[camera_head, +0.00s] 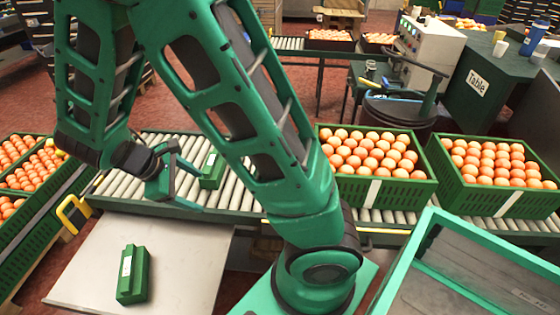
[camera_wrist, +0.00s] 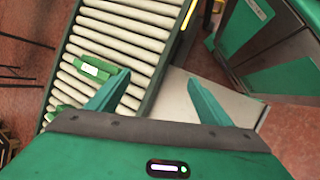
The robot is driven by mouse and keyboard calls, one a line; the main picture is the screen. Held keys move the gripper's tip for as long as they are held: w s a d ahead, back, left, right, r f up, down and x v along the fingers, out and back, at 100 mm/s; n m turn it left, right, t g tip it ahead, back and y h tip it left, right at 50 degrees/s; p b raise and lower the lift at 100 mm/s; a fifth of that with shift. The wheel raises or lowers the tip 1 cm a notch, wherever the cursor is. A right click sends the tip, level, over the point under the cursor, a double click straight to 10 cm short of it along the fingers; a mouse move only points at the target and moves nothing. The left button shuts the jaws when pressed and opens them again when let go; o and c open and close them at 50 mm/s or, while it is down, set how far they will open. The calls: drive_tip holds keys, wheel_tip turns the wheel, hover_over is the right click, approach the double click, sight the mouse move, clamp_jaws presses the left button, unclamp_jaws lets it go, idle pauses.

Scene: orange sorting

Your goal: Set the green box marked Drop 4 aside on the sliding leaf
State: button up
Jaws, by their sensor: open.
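One green box (camera_head: 133,277) with a white label lies on the pale sliding leaf (camera_head: 190,262) at the lower left. Another green box (camera_head: 212,171) with a white label rests on the roller conveyor (camera_head: 240,196); a labelled green box (camera_wrist: 100,72) also shows on the rollers in the wrist view. I cannot read which label says Drop 4. My gripper (camera_head: 196,188) is open and empty above the conveyor's front edge, left of the conveyor box and apart from both boxes. In the wrist view my fingers (camera_wrist: 155,88) are spread, with rollers and leaf below.
Two green crates of oranges (camera_head: 375,190) (camera_head: 500,200) stand on the conveyor to the right. More orange crates (camera_head: 30,240) stand at the left, beside a yellow handle (camera_head: 72,214). A teal-rimmed bin (camera_head: 415,240) is at the lower right. The leaf right of its box is bare.

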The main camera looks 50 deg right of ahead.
drive_tip(key=s+d+r+m+g+y, duration=0.1)
drive_tip(key=s+d+r+m+y, duration=0.3)
drive_tip(key=s+d+r+m, duration=0.6)
drive_tip(key=s+d+r+m+y, duration=0.1)
drive_tip(key=s+m, duration=0.1)
drive_tip(key=s, duration=0.3)
drive_tip(key=s+d+r+m+t+y, duration=0.1)
drive_tip(key=s+d+m, duration=0.1)
drive_tip(key=s, duration=0.4)
drive_tip(key=shift+s+d+r+m+t, duration=0.2)
drive_tip(key=shift+d+r+m+t, duration=0.1)
drive_tip(key=shift+m, duration=0.5)
drive_tip(key=shift+w+f, duration=0.3)
drive_tip(key=shift+w, duration=0.4)
